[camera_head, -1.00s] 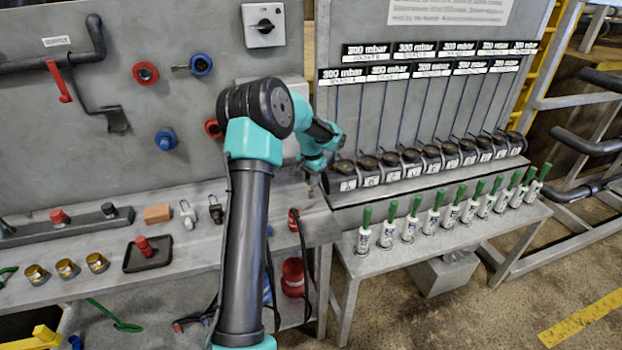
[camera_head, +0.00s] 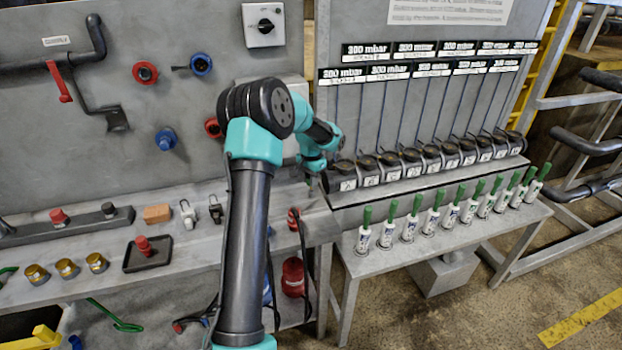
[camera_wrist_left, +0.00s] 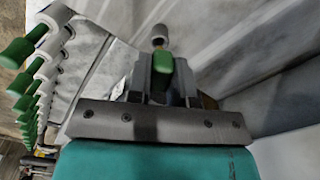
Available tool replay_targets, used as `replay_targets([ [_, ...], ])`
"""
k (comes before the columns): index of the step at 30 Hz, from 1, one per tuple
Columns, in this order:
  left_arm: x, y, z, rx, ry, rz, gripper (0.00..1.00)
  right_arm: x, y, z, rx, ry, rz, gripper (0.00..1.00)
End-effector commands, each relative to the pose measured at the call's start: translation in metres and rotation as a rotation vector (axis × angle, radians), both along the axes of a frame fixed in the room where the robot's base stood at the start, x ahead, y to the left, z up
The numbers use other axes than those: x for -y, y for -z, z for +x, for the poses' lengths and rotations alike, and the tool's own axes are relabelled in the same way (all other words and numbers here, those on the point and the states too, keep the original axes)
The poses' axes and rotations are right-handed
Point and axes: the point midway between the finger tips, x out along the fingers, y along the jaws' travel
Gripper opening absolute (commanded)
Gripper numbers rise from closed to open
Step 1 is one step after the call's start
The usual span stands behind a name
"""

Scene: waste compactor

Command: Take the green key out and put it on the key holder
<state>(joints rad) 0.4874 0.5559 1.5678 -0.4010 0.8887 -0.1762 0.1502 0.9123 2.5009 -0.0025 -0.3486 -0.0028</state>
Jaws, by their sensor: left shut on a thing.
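My left gripper (camera_head: 314,181) points down beside the left end of the row of black numbered sockets (camera_head: 345,172) on the sloped panel. In the left wrist view, the left gripper (camera_wrist_left: 164,78) is shut on a green piece, which looks like the handle of the green key (camera_wrist_left: 164,63). A short grey cylinder (camera_wrist_left: 160,36) shows just beyond the green piece; I cannot tell whether they touch. In the head view the held key is hidden or too small to make out. My right gripper is not in view.
A row of white holders with green handles (camera_head: 388,236) stands on the lower shelf to the right; the row also shows at the left of the wrist view (camera_wrist_left: 35,68). A red-and-black item (camera_head: 294,220) lies close below the left gripper. Thin rods rise behind the sockets.

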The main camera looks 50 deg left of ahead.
Motion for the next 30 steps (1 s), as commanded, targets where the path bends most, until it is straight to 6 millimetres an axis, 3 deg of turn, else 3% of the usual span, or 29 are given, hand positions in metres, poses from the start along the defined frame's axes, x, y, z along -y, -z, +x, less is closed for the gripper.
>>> replay_targets([
  [30,0.000,0.016,0.000,-0.001,0.000,0.000,0.00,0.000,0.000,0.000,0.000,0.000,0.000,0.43],
])
